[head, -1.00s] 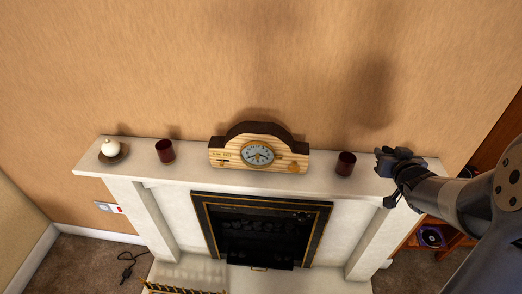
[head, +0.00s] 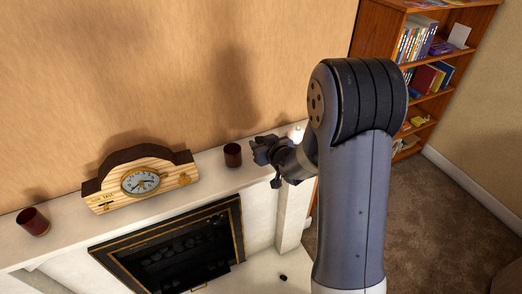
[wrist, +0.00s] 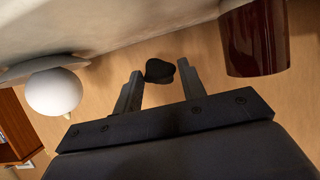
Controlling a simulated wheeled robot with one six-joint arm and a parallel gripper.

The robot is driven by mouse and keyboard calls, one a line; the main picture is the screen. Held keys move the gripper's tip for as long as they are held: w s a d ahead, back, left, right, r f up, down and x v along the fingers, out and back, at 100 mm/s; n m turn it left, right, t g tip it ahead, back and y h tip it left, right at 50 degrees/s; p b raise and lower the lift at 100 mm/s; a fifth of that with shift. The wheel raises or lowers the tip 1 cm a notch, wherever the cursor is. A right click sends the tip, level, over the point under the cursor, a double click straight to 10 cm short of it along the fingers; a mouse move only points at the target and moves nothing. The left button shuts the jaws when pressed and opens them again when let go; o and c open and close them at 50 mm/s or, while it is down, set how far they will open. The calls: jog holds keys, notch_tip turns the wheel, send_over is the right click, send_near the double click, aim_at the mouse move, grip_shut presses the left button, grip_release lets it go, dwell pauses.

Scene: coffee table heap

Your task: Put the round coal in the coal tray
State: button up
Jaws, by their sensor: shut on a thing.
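My gripper (head: 262,151) is above the right part of the mantelpiece, close to the right dark red cup. In the wrist view, its fingertips (wrist: 160,74) are shut on a dark, roundish lump that looks like the round coal (wrist: 159,70). The lump is too dark to make out in the head view. The fireplace opening (head: 190,255) holds dark lumps low down; I cannot make out a separate coal tray there. A small dark lump (head: 283,278) lies on the pale hearth.
The mantelpiece (head: 205,198) bears a wooden clock (head: 141,181), a dark red cup (head: 233,155) by my gripper, another cup (head: 33,221) at left, and a white round candle (wrist: 53,91) on the gripper's other side. A bookcase (head: 424,75) stands at right; carpet lies before it.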

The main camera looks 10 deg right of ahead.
jog(key=shift+f, duration=1.55)
jog(key=shift+f, duration=0.15)
jog(key=o, duration=1)
jog(key=shift+c, duration=0.2)
